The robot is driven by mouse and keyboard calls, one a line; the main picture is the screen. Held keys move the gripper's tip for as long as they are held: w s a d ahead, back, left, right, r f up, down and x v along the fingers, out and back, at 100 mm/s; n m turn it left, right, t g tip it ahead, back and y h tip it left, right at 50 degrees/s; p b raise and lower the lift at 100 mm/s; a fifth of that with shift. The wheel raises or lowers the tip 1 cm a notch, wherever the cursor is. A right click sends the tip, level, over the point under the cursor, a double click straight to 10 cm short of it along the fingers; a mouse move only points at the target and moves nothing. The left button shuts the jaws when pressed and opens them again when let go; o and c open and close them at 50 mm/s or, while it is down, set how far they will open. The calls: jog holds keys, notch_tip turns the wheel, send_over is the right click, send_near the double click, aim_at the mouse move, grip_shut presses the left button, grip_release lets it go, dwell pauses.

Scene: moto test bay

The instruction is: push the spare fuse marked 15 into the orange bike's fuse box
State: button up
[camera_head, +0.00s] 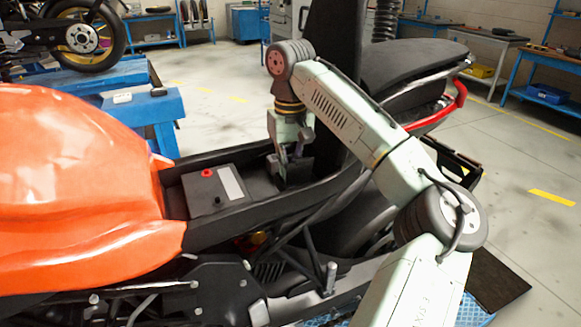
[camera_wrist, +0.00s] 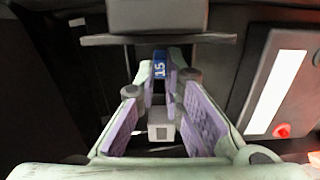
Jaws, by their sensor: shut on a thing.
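A blue fuse marked 15 (camera_wrist: 160,68) is between the fingertips of my gripper (camera_wrist: 160,75) in the wrist view, its marked top facing the camera. My gripper (camera_head: 290,155) is shut on it and points down into the frame tray of the orange bike (camera_head: 75,185) in the head view. A small black box (camera_head: 297,173), possibly the fuse box, is right at the fingertips. The fuse's lower part and any slot under it are hidden, so I cannot tell whether the fuse touches a slot.
A grey battery (camera_head: 215,190) with a red terminal sits in the tray between my gripper and the orange tank; it shows at the right in the wrist view (camera_wrist: 262,85). The tray's black side walls and the upright black seat part (camera_head: 333,75) are close to my gripper.

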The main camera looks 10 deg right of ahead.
jog(key=shift+f, duration=0.35)
jog(key=o, duration=0.7)
jog(key=shift+o, duration=0.2)
notch_tip(320, 180, up, 12)
dwell(0.5)
